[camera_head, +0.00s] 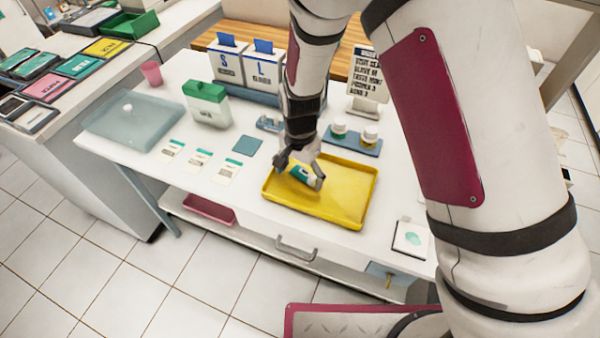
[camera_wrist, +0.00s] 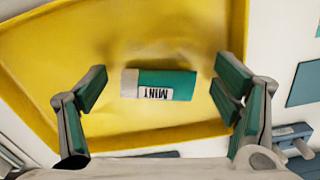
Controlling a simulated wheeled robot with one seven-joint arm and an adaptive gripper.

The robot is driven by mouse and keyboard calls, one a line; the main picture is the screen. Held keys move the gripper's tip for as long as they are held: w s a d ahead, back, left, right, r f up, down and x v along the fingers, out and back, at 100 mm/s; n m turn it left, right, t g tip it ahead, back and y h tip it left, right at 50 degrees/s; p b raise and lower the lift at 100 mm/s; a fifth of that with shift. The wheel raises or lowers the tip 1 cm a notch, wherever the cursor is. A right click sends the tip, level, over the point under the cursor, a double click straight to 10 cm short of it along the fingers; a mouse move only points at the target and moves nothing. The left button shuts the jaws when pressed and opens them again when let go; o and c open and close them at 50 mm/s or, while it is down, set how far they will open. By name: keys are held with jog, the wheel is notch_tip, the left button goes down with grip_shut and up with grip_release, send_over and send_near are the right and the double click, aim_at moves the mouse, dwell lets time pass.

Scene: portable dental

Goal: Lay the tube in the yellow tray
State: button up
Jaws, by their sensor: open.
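The tube (camera_wrist: 160,84) is teal with a white cap end and a "MINT" label. It lies on the floor of the yellow tray (camera_wrist: 130,28), inside the rim. In the head view the tube (camera_head: 302,174) shows in the left half of the yellow tray (camera_head: 348,198), partly hidden by my fingers. My gripper (camera_head: 300,172) is low over the tray. In the wrist view my gripper (camera_wrist: 160,88) is open, one finger on each side of the tube, with clear gaps and no contact visible.
A blue tray with small jars (camera_head: 353,140) stands behind the yellow tray. A blue square (camera_head: 247,145) and several cards (camera_head: 198,160) lie to the left. A white box with a teal lid (camera_head: 206,103) stands further back. A white square pad (camera_head: 411,238) lies at front right.

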notch_tip(320, 180, up, 12)
dwell(0.5)
dwell(0.5)
jog(key=s+d+r+n+t+y, duration=0.1)
jog(key=s+d+r+n, duration=0.1)
jog(key=s+d+r, duration=0.35)
jog(key=s+d+r+n+t, duration=0.1)
jog(key=s+d+r, duration=0.1)
jog(key=d+r, duration=0.7)
jog(key=s+d+r+n+t, duration=0.1)
jog(key=s+d+r, duration=0.2)
jog(key=s, duration=0.4)
jog(key=s+d+r+n+t+h, duration=0.1)
jog(key=s+d+r+n, duration=0.1)
jog(key=s, duration=0.5)
jog(key=shift+d+r+n+t, duration=0.3)
jog(key=shift+d+r, duration=0.25)
jog(key=shift+d, duration=0.25)
